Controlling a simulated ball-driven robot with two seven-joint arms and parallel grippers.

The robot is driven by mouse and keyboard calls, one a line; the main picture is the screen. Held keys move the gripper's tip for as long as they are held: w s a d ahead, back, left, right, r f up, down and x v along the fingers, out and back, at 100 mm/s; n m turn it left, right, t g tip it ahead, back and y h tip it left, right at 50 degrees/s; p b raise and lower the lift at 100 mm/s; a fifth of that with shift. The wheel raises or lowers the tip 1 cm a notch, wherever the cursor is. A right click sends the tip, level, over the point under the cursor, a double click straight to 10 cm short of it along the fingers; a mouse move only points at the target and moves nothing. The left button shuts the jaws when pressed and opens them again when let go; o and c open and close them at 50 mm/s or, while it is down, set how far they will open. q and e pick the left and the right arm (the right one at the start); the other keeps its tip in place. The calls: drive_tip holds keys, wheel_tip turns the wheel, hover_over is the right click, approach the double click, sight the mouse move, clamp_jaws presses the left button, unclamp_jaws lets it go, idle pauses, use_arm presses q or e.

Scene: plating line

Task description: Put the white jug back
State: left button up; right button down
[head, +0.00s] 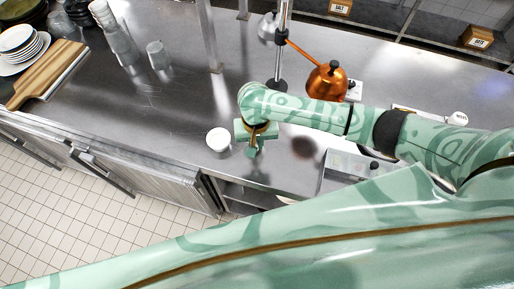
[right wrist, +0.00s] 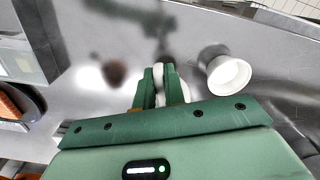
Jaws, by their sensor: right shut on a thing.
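My right gripper (head: 254,146) is low over the front part of the steel counter. In the right wrist view its fingers (right wrist: 159,88) are shut on a narrow white thing (right wrist: 160,72). Most of that thing is hidden by the fingers and palm, so I cannot tell whether it is the white jug. A round white vessel (head: 219,139) stands upright just left of the gripper, near the counter's front edge. It also shows in the right wrist view (right wrist: 229,75), open-topped and apart from the fingers; no handle shows on it. My left gripper is not in view.
A copper kettle (head: 326,82) stands behind my right arm. A small white vessel (head: 458,118) is at the far right. A wooden board (head: 46,76), stacked plates (head: 18,44) and glasses (head: 158,55) are at the left. The counter (head: 150,105) between them is clear.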

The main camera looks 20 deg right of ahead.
drive_tip(key=f, duration=0.1)
drive_tip(key=f+b, duration=0.1)
drive_tip(key=f, duration=0.1)
drive_tip(key=shift+w+d+f, duration=0.1)
drive_tip(key=shift+d+f, duration=0.1)
drive_tip(key=shift+f, duration=0.1)
drive_tip(key=shift+r, duration=0.1)
drive_tip(key=c, duration=1.5)
unclamp_jaws()
wheel_tip(320, 180, up, 12)
drive_tip(key=p, duration=0.4)
drive_tip(key=shift+p, duration=0.3)
